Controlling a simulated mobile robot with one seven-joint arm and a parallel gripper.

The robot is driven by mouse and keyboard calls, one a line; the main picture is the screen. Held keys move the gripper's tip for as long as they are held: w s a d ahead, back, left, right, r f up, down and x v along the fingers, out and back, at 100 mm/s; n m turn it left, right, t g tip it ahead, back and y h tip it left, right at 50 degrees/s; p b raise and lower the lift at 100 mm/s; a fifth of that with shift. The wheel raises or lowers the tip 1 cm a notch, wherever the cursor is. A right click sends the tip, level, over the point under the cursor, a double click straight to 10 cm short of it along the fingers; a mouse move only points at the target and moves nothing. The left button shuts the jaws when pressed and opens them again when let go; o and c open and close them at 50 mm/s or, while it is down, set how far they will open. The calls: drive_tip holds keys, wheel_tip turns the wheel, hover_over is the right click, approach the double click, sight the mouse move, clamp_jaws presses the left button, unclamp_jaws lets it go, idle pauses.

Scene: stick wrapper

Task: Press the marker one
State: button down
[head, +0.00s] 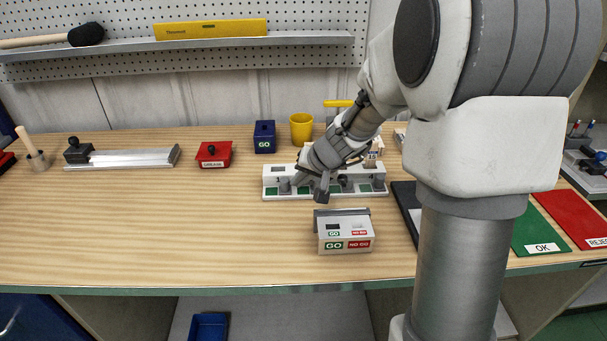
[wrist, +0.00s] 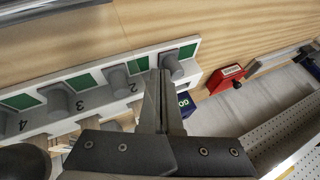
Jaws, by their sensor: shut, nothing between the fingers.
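A long white and grey block (head: 292,198) carries a row of grey round markers, each beside a green window. In the wrist view the block (wrist: 95,70) shows the numerals 2, 3 and 4. The end marker, by its place marker one (wrist: 172,65), stands at the right there; its numeral is hidden. In the head view it is the leftmost marker (head: 285,185). My gripper (wrist: 160,75) is shut and empty, its tips beside marker one, between it and marker two (wrist: 117,76). I cannot tell whether they touch. My gripper (head: 321,196) also shows over the block in the head view.
A GO/NO-GO box (head: 345,232) stands in front of the block. Behind are a blue GO box (head: 264,137), a yellow cup (head: 301,128) and a red box (head: 214,154). The table's front left is clear. My arm hides part of the right side.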

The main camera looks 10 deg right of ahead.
drive_tip(key=shift+w+f, duration=0.2)
drive_tip(key=shift+f, duration=0.1)
drive_tip(key=shift+w+a, duration=0.2)
drive_tip(key=shift+a, duration=0.8)
drive_tip(key=shift+w+a, duration=0.15)
drive_tip(key=shift+a, duration=0.85)
drive_tip(key=shift+r, duration=0.1)
